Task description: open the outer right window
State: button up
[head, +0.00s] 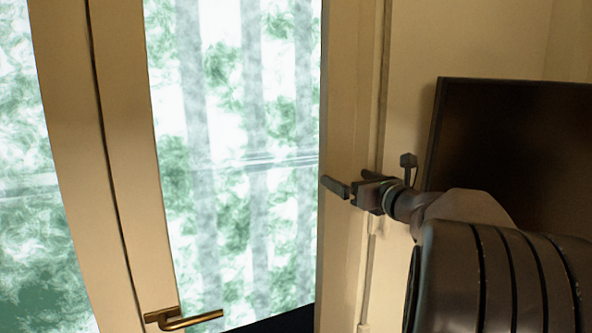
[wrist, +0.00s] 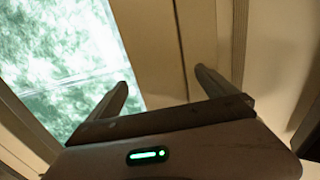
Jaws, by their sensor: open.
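The right window (head: 235,150) has a bright glass pane in a cream frame; it fills the middle of the head view. Its brass lever handle (head: 185,318) is low on the left stile, with the lever pointing right. A dark seam runs left of that stile; I cannot tell whether the sash is ajar. My gripper (head: 343,192) is in front of the frame's right side, apart from the handle, to its upper right. In the wrist view my gripper (wrist: 161,82) is open and empty, its fingers towards the pane (wrist: 60,65) and frame (wrist: 155,45). The handle is not in the wrist view.
Another window pane (head: 35,200) is at the left. A dark flat panel (head: 515,150) stands by the cream wall (head: 470,35) at the right, behind my arm. A dark surface (head: 285,320) shows below the glass.

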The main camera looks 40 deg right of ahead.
jog(key=shift+w+r, duration=0.1)
jog(key=shift+w, duration=0.85)
jog(key=shift+d, duration=0.1)
